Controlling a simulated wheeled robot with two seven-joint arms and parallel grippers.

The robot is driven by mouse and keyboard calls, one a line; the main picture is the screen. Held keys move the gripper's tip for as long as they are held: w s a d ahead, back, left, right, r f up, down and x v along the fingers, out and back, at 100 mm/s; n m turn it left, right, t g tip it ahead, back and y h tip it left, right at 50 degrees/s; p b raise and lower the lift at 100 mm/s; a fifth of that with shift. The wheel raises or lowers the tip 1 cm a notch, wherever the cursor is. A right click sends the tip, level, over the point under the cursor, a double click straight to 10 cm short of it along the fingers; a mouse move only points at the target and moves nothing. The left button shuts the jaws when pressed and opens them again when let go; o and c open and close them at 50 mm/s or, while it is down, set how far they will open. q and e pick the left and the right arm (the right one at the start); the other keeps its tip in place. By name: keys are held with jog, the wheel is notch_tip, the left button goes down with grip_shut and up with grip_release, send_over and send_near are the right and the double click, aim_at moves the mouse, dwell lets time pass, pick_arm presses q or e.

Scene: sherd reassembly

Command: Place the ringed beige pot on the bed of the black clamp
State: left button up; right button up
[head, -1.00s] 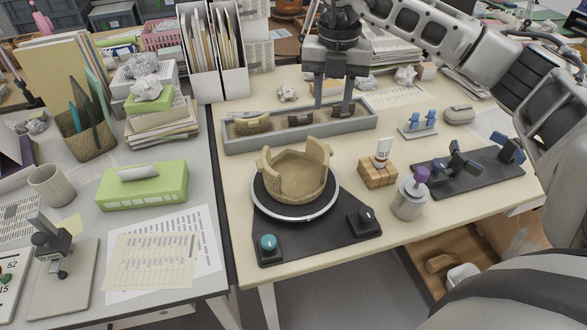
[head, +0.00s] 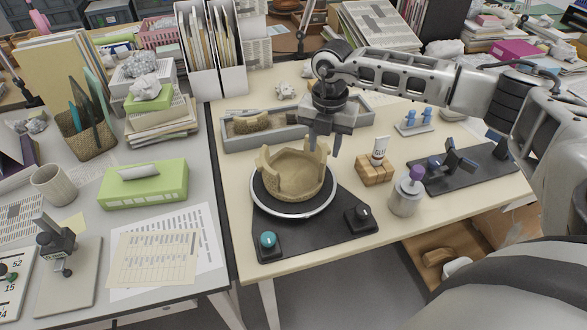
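The beige pot (head: 290,184) has a broken, uneven rim with tall wall pieces and gaps. It sits upright on the round, pale-rimmed turntable (head: 293,216) on a black base. My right gripper (head: 325,146) points down at the pot's back right rim. Its fingers are apart, with no held thing visible between them; contact with the rim cannot be told. A black clamp with blue-tipped parts (head: 458,161) stands on a dark board (head: 455,183) at the right, clear of the pot. My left gripper is not in view.
Behind the pot lies a grey tray (head: 236,143) with a sherd (head: 250,122), partly hidden by my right arm. A wooden block (head: 374,170) with a glue tube (head: 379,150) and a purple-topped jar (head: 405,194) stand between pot and clamp. Bare tabletop lies right of the turntable base.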

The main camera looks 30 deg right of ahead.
aim_at(323, 160)
notch_tip(323, 160, down, 4)
jog(key=shift+s+f+p, duration=0.1)
jog(key=shift+s+p, duration=0.05)
jog(key=shift+p, duration=0.2)
grip_shut()
dwell(1.1)
